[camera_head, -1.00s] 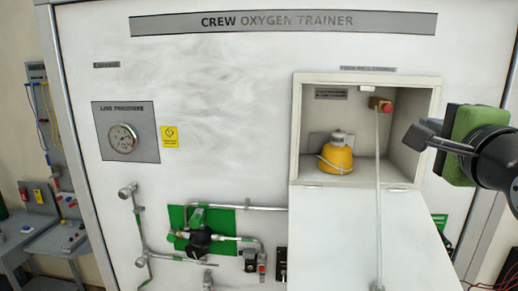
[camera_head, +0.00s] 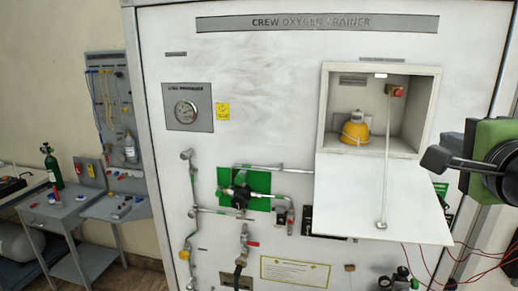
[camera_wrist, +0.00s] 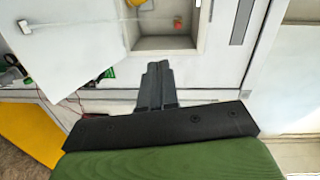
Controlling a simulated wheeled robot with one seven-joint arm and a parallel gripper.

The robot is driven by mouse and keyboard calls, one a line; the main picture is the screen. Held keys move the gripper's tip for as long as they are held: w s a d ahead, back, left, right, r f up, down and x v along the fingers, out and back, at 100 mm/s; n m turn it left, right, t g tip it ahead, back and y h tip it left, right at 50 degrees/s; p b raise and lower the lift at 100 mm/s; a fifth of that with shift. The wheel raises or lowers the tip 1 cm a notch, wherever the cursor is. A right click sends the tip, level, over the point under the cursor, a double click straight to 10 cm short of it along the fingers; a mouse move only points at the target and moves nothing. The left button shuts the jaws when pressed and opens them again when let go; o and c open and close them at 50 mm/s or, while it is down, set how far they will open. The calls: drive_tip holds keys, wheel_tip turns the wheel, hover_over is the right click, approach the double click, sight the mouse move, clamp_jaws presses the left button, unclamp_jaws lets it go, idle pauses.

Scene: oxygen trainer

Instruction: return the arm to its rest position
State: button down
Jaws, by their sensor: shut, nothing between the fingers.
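My gripper (camera_head: 436,158) is at the right edge of the head view, with a green body and dark fingers pointing left. It is in front of the white trainer panel (camera_head: 270,110), to the right of the open mask box (camera_head: 428,105). In the wrist view my gripper (camera_wrist: 158,70) has its two fingers together with nothing between them.
A yellow mask (camera_head: 355,130) sits in the box. The box door (camera_head: 365,195) hangs open and slopes outward, with a thin rod in front. A pressure gauge (camera_head: 186,112) is at left. A grey side bench (camera_head: 60,210) stands further left. Red cables hang at lower right.

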drive_tip(key=s+a+f+n+g+y+b, duration=0.1)
drive_tip(key=a+f+n+g, duration=0.1)
drive_tip(key=a+f+n, duration=0.35)
drive_tip(key=s+a+f+n+g+y, duration=0.1)
drive_tip(key=s+a+f+n+g, duration=0.1)
drive_tip(key=f, duration=0.6)
drive_tip(key=s+a+f+n+g+y+b, duration=0.1)
drive_tip(key=a+f+n+g+y, duration=0.2)
drive_tip(key=f, duration=0.4)
drive_tip(key=s+a+f+n+g+h, duration=0.1)
drive_tip(key=s+a+f+n+g, duration=0.3)
drive_tip(key=s+f+n, duration=0.4)
wheel_tip(320, 180, down, 6)
drive_tip(key=s+a, duration=0.1)
drive_tip(key=s, duration=0.2)
drive_tip(key=shift+n+b, duration=0.3)
drive_tip(key=shift+n, duration=0.05)
